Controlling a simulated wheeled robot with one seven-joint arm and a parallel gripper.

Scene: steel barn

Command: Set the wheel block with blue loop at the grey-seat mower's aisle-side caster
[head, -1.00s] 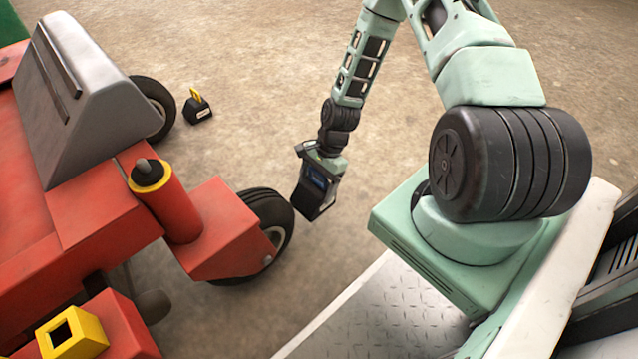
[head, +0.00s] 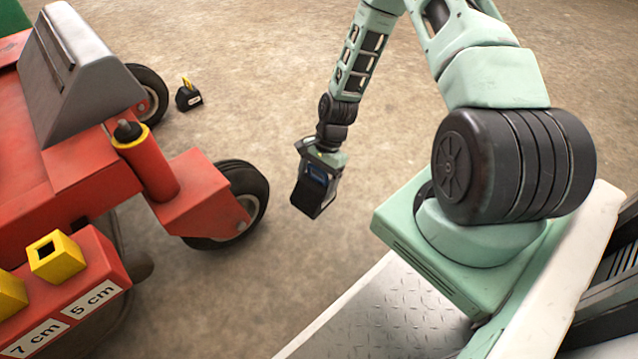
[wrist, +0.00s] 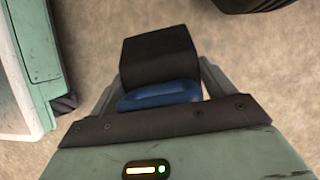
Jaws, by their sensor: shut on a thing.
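My gripper (head: 322,162) is shut on the wheel block (head: 307,197), a black wedge held above the concrete floor. In the wrist view the block (wrist: 158,55) sits between the fingers, with its blue loop (wrist: 160,95) at the gripper's mouth. The red mower (head: 90,185) stands at the left of the head view, with a grey wedge-shaped part on top. Its near caster (head: 240,200), a black wheel on a red arm, is left of the block, with a gap of floor between. A dark rounded thing at the wrist view's top right may be this wheel.
Another black block with a yellow loop (head: 188,97) stands on the floor by the mower's farther wheel (head: 150,95). Yellow square sockets (head: 57,257) sit on a red part labelled 5 cm and 7 cm. Open floor lies beyond my arm.

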